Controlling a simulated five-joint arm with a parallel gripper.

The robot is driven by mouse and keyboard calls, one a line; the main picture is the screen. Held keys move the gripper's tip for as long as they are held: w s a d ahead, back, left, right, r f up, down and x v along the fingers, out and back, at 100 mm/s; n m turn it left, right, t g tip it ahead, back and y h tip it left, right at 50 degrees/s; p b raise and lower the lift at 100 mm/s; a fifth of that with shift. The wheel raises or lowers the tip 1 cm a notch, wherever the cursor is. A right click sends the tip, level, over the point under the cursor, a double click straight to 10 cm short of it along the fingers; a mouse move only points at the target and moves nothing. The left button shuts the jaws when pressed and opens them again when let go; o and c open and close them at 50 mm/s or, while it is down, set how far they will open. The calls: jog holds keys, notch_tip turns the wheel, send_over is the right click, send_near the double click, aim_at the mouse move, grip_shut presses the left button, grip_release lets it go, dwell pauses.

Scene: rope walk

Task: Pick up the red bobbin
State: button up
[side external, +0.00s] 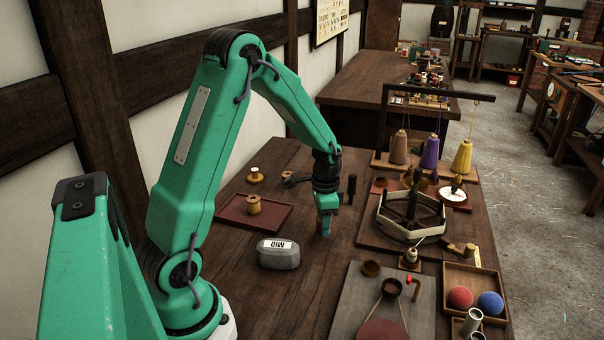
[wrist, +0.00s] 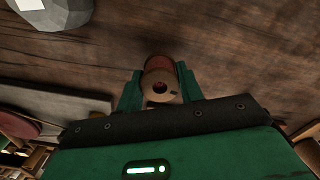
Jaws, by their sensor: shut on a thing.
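The red bobbin (wrist: 160,83) sits between the two green fingers of my gripper (wrist: 161,92) in the wrist view. It shows a tan flange with a dark centre hole and red winding behind. The gripper is shut on it. In the side view my gripper (side external: 325,215) points down over the bare table, with a small brownish-tan piece of the bobbin at its tip. Most of the bobbin is hidden there by the fingers. I cannot tell whether it touches the table.
A grey weight marked MID (side external: 278,255) stands left of the gripper.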

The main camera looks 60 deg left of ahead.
jog(key=shift+r, duration=0.8)
jog(key=s+d+r, duration=0.2)
jog(key=d+r, duration=0.5)
jog(key=d, duration=0.4)
jog(key=shift+d, duration=0.25)
